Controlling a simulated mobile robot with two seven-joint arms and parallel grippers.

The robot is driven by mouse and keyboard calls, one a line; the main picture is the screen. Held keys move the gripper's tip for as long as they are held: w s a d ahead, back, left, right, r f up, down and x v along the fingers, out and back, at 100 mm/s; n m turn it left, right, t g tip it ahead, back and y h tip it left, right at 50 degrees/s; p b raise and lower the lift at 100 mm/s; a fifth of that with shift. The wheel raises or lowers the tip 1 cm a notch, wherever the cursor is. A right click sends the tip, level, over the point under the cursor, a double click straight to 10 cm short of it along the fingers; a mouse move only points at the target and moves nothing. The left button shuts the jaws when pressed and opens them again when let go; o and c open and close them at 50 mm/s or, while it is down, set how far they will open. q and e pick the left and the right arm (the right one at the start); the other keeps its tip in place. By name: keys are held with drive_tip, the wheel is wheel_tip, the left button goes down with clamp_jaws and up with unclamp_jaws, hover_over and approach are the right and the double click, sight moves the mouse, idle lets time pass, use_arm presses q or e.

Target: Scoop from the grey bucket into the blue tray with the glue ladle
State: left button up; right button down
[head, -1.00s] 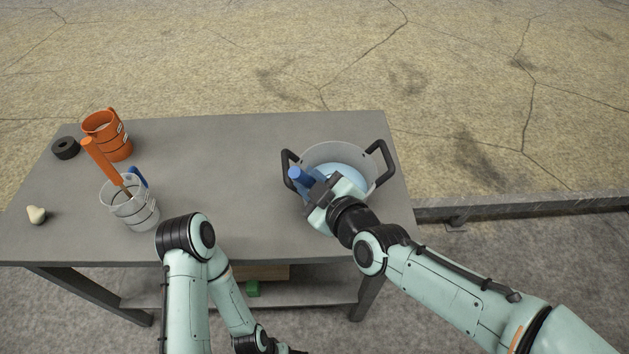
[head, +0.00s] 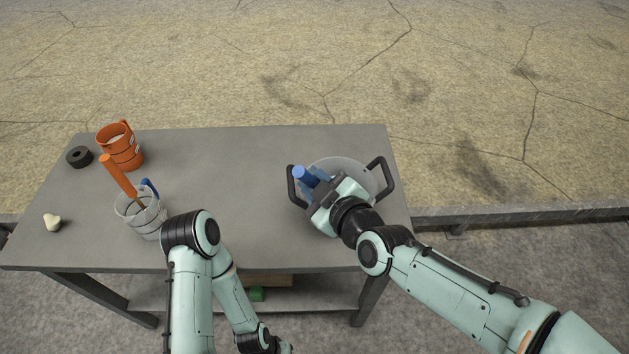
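The grey bucket (head: 366,173), with two black loop handles, stands at the right end of the table. My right gripper (head: 317,188) is over its near left side and covers much of its opening. It is shut on a blue handle (head: 305,174) that sticks up to the left, seemingly that of the glue ladle. The ladle's lower end is hidden behind the gripper. I cannot make out the blue tray. My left arm is folded at the table's front edge, and its gripper is out of view.
On the table's left stand an orange jug (head: 120,147) and a clear container (head: 140,216) with orange- and blue-handled tools. A black ring (head: 79,157) and a cream lump (head: 52,222) lie nearby. The table's middle (head: 235,165) is clear. A green item (head: 257,294) is underneath.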

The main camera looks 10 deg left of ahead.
drive_tip(key=shift+r, duration=0.1)
idle(0.4)
drive_tip(key=shift+w+d+r+m+b, duration=0.2)
drive_tip(key=shift+w+r+m+b, duration=0.1)
drive_tip(key=shift+w+b, duration=0.3)
drive_tip(key=shift+s, duration=0.1)
idle(1.2)
drive_tip(key=shift+s+a+f+p, duration=0.2)
drive_tip(key=shift+s+p, duration=0.25)
drive_tip(key=shift+p, duration=0.6)
drive_tip(key=shift+f, duration=0.15)
drive_tip(key=shift+s, duration=0.1)
